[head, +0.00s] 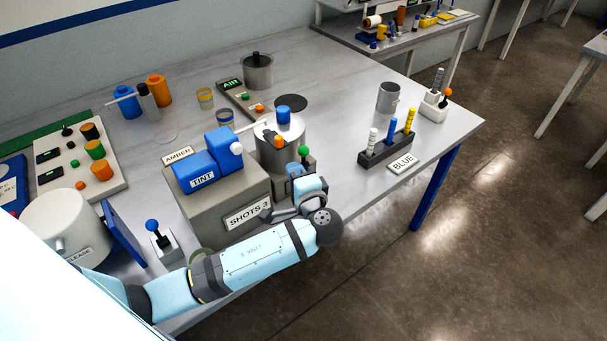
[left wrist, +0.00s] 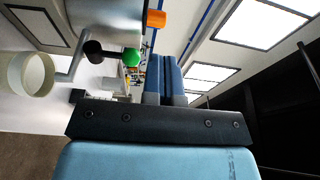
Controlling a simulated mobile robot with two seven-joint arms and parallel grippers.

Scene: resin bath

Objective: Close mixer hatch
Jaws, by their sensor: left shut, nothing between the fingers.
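I cannot tell for certain which part is the mixer hatch. A metal pot (head: 270,154) stands behind the grey block at the table's middle, with a blue knob (head: 283,115) on top and an orange knob (head: 278,141) on its side. A lever with a green ball (head: 303,151) stands at its right; a green ball (left wrist: 131,57) and an orange part (left wrist: 155,18) also show in the left wrist view. My left gripper (head: 309,182) is shut and empty, just in front of the green-balled lever; contact is unclear. My right gripper is out of view.
A grey block (head: 205,217) labelled SHOTS 3 carries a blue TINT unit (head: 203,172). A white drum (head: 62,226) with an open blue panel (head: 123,234) and a blue-balled lever (head: 154,227) stand left. A dark rack (head: 386,149) stands right. The table's right front is clear.

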